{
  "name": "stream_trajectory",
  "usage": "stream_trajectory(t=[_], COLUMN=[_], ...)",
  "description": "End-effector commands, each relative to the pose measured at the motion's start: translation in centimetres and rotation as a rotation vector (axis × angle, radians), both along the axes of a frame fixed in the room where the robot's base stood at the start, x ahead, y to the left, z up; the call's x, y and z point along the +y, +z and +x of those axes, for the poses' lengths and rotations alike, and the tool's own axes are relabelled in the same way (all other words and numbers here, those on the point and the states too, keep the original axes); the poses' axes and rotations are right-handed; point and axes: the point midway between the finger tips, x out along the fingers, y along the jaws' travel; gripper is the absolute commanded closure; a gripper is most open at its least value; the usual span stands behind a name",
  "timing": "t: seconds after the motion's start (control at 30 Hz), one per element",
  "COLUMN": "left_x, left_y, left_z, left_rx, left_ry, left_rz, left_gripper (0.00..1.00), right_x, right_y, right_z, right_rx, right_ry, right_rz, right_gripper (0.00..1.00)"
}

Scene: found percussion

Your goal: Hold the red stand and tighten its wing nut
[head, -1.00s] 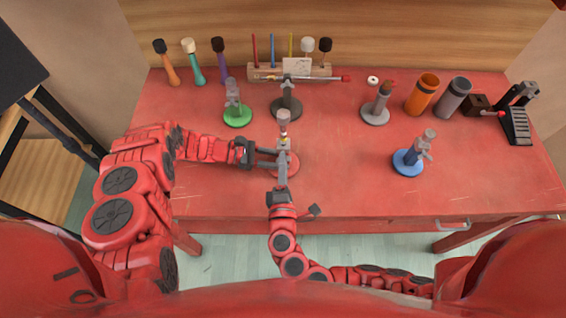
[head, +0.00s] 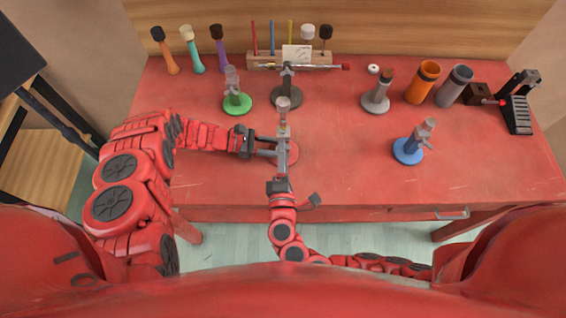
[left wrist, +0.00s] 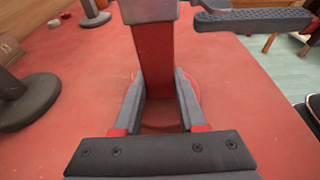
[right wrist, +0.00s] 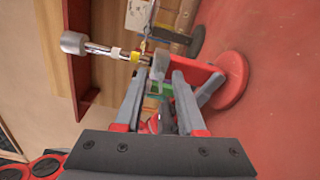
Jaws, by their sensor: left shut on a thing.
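The red stand (head: 291,153) has a round red base and stands near the table's front edge. In the left wrist view its red post (left wrist: 155,60) is between the fingers of my left gripper (head: 268,147), which is shut on it from the left. My right gripper (head: 282,158) reaches in from the front at the stand's top. In the right wrist view its fingertips (right wrist: 162,75) are apart, with a grey clamp part between them; I cannot tell whether they grip it. The wing nut is not clearly visible. A grey-headed rod with a yellow band (right wrist: 134,57) is at the stand's top.
A green-based stand (head: 237,104) and a dark stand (head: 287,98) with a horizontal rod stand behind. A blue-based stand (head: 408,152) and a grey stand (head: 376,104) are to the right. The front right of the table is clear.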

Motion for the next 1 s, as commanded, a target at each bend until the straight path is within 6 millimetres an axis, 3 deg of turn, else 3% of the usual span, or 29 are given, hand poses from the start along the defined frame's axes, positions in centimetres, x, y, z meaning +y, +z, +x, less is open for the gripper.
stream_trajectory(t=[0.6,1.0], left_x=[0.0,0.0], left_y=[0.0,0.0], left_z=[0.0,0.0], left_rx=[0.0,0.0], left_ry=[0.0,0.0], left_rz=[0.0,0.0], left_gripper=[0.91,0.91], right_x=[0.2,0.0], right_y=[-0.1,0.0], right_z=[-9.9,-11.7], right_rx=[0.002,-0.001], right_ry=[0.006,-0.001], right_rz=[0.0,0.0], right_gripper=[0.61,0.61])
